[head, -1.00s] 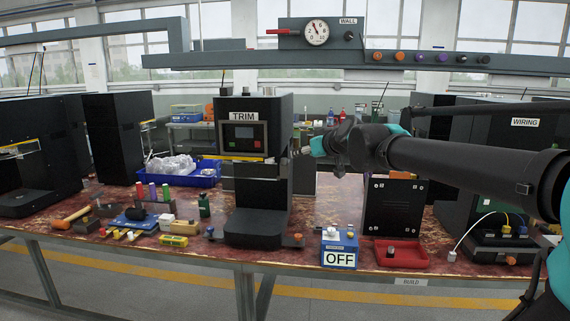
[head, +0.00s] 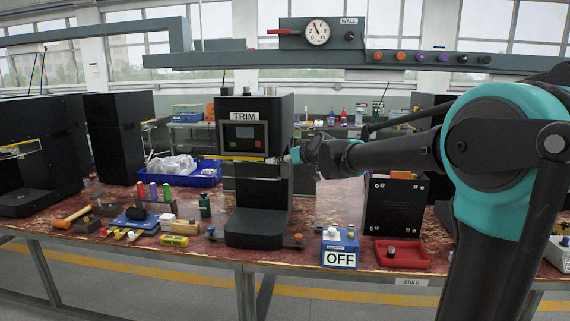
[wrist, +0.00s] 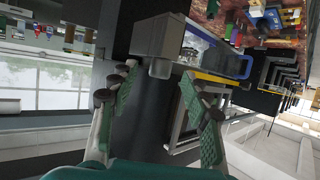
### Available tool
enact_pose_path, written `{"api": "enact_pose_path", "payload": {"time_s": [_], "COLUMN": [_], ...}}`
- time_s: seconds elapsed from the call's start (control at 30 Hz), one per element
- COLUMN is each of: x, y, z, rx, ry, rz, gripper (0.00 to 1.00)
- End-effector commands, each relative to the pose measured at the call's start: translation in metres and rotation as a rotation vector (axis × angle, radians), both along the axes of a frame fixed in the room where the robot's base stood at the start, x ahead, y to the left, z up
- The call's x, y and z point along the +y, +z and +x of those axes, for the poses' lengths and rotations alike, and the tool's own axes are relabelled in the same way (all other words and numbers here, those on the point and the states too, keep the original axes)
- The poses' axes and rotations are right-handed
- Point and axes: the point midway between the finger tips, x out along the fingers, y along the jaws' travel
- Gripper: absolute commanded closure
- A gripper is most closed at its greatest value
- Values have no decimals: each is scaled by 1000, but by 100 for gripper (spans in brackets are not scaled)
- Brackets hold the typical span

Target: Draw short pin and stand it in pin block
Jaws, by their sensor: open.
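My gripper (head: 293,156) is in front of the right side of the black TRIM machine (head: 262,190), at the height just below its panel. In the wrist view my gripper (wrist: 158,88) has its two green-padded fingers spread apart with nothing between the pads. A grey block with a paler square end (wrist: 160,66) is just beyond the fingertips, apart from them. A small pale piece (head: 272,160) shows left of my gripper in the head view. I cannot tell whether either is the short pin. I cannot pick out the pin block among the small blocks at the left.
A blue OFF box (head: 340,249) and a red tray (head: 401,263) stand right of the machine. Left of it are a blue bin (head: 205,178), a mallet (head: 72,217), a yellow block (head: 173,241) and several small parts. My arm covers the table's right side.

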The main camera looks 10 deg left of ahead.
Motion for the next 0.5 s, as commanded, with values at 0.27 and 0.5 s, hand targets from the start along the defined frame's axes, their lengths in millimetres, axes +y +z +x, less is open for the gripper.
{"api": "enact_pose_path", "payload": {"time_s": [0.27,0.5], "x": [9,9], "y": [-6,-6], "z": [14,14], "rx": [0,0], "ry": [0,0], "rz": [1,1], "gripper": [52,61]}}
